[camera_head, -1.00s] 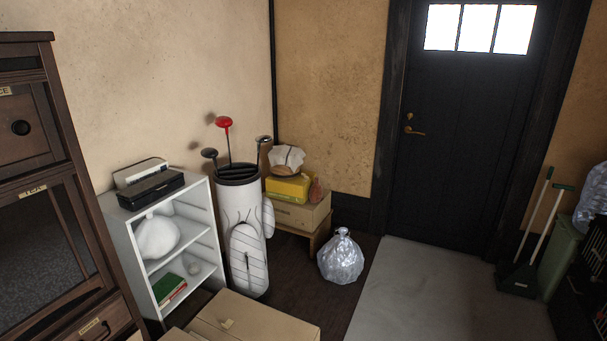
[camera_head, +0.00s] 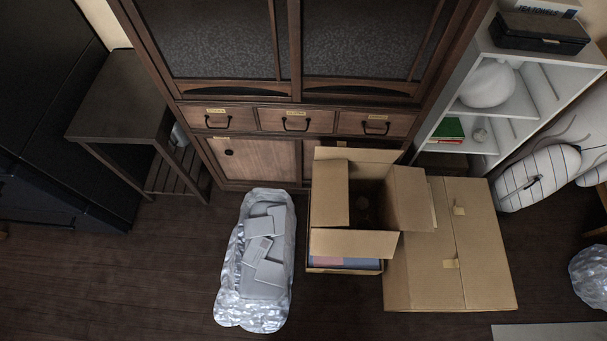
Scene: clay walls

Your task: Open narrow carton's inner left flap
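A narrow open carton (camera_head: 318,262) stands on the floor in front of the dark wooden cabinet. Its back flap (camera_head: 358,154) leans out toward the cabinet, its right flap (camera_head: 413,198) spreads to the right, and its front flap (camera_head: 352,243) spreads toward me. A left panel (camera_head: 331,194) shows at the left of the dark opening; I cannot tell whether it stands upright or lies partly over the opening. The inside is mostly in shadow. My gripper is not in view.
A wide closed carton (camera_head: 475,285) stands close on the right. A clear bag of grey pieces (camera_head: 230,298) lies on the left. A dark side table (camera_head: 120,95) and a white shelf (camera_head: 440,140) flank the cabinet (camera_head: 190,92).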

